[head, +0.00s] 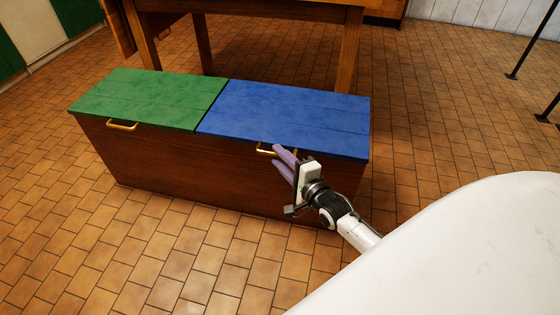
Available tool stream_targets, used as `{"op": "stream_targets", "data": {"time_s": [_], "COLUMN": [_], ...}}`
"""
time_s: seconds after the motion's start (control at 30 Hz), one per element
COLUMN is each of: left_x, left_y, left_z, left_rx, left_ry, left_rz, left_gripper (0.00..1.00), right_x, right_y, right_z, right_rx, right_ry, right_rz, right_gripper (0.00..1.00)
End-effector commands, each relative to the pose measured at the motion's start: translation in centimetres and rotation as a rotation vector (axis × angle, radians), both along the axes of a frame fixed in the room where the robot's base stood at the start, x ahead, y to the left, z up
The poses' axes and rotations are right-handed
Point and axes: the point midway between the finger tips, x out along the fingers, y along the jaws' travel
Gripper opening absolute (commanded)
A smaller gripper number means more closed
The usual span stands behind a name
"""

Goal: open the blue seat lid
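The blue seat lid (290,110) lies flat and closed on the right half of a brown wooden bench chest (190,165). Its brass handle (263,150) is on the front edge, partly hidden behind my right gripper's fingers. My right gripper (276,155) is at the handle in front of the chest, with its two purple fingers apart. I cannot tell whether the fingers touch the handle or straddle it. My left gripper is not in view.
A green lid (150,98) with its own brass handle (122,126) lies closed on the left half. A wooden table (290,12) stands close behind the chest. Thin black posts (526,52) stand at the right. Tiled floor (130,250) in front is clear.

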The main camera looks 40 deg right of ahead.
Motion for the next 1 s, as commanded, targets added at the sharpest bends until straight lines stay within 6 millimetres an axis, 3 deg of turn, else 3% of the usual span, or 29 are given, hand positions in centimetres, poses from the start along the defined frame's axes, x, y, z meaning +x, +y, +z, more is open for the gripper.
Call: {"op": "stream_targets", "data": {"time_s": [0.3,0.47,0.5,0.77,0.93,1.0], "left_x": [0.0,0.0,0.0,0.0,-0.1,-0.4], "left_y": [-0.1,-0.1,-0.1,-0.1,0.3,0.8], "left_z": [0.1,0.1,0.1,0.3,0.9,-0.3], "left_rx": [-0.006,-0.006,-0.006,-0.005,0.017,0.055], "left_ry": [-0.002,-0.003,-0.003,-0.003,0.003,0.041], "left_rz": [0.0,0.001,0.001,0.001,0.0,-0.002], "left_gripper": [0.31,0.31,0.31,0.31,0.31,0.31], "right_x": [0.3,0.3,0.3,0.3,0.8,1.1], "right_y": [0.0,0.0,0.0,0.1,0.7,1.2], "right_z": [0.0,0.0,0.0,0.2,1.4,2.4], "right_rx": [0.0,0.0,0.0,0.001,0.018,0.031], "right_ry": [0.001,0.0,0.0,0.001,0.013,0.026], "right_rz": [0.0,0.0,0.0,0.001,0.013,0.022], "right_gripper": [0.28,0.01,0.0,0.0,0.0,0.0]}}
